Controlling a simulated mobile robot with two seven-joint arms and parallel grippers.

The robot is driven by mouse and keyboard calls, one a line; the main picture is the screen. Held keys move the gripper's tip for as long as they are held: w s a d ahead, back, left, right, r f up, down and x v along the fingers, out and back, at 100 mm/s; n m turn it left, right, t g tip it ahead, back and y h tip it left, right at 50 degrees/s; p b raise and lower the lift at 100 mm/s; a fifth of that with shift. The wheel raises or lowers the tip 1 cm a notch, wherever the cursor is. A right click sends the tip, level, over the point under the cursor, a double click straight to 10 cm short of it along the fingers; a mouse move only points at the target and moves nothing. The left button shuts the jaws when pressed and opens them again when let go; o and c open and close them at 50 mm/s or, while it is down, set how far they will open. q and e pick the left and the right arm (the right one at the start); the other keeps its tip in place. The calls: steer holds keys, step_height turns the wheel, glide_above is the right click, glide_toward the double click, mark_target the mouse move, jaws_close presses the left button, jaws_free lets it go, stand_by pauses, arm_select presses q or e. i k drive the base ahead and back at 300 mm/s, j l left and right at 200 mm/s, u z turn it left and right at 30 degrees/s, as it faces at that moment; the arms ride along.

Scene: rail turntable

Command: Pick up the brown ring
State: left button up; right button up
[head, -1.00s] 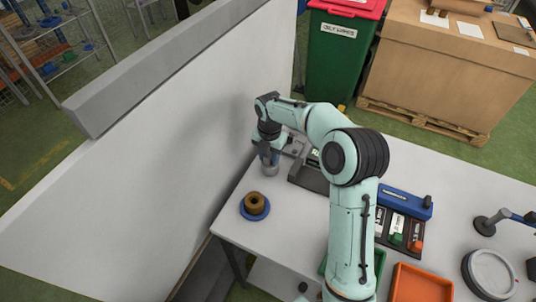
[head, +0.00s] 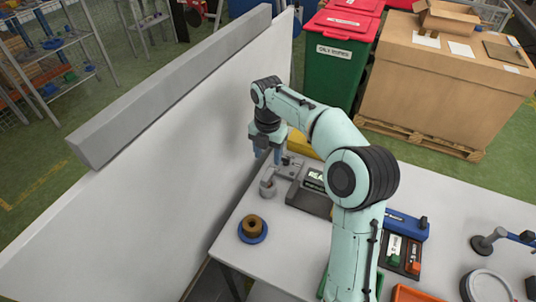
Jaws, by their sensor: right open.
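The brown ring (head: 252,225) sits on a round blue base (head: 257,238) near the left front corner of the white table. My right gripper (head: 268,158) hangs from its arm, pointing down, behind the ring and close to the white wall. My left gripper is not in view.
A grey device with a display (head: 314,180) stands right of the gripper. The white wall (head: 170,170) borders the table's left side. An orange bin (head: 412,294) is at the front.

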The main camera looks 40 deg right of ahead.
mark_target(252, 223)
steer(key=k+j, duration=0.75)
steer(key=j, duration=0.2)
